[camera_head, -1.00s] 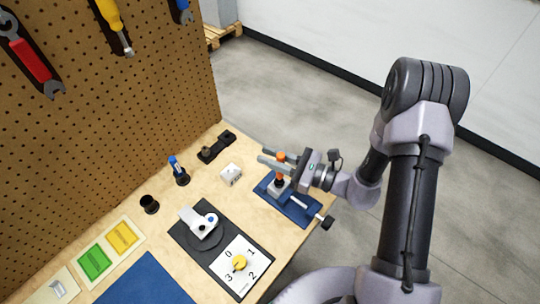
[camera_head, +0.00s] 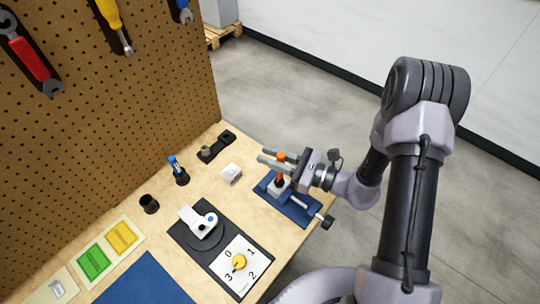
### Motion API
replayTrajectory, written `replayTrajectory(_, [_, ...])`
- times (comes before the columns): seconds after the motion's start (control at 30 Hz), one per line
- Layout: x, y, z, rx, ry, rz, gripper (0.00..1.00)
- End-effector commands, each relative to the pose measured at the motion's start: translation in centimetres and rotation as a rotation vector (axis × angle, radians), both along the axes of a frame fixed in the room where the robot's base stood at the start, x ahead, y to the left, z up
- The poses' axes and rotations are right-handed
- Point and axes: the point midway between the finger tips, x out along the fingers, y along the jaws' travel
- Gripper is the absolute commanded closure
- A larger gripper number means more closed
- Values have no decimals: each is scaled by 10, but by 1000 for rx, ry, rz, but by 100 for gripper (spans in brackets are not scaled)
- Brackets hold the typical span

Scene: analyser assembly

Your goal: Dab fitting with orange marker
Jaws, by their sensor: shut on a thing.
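My gripper (camera_head: 264,156) reaches in from the right, its two fingers pointing left above the blue vise plate. It is shut on the orange marker (camera_head: 281,157), which stands roughly upright between the fingers with its orange end showing above them. Below the fingers, an orange and dark part (camera_head: 280,178) shows just over the grey vise jaws (camera_head: 278,189) on the blue base (camera_head: 297,211). I cannot tell whether the marker's tip touches what is in the jaws. The fitting itself is too small and covered to make out clearly there.
A blue marker (camera_head: 173,164) stands in a black holder; another black holder (camera_head: 149,204) is empty. A white block (camera_head: 231,173) sits left of the vise. A black rack (camera_head: 215,147) lies behind, and a dial plate (camera_head: 247,278) in front. The vise handle (camera_head: 327,222) sticks out right.

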Motion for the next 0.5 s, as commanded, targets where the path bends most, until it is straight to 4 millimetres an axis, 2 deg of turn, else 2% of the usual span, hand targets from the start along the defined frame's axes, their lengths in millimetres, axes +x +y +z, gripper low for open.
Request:
replayTrajectory(0.23, [-1,0,1,-1,2,1,100])
replayTrajectory(0.5, [-1,0,31,-1,0,1,100])
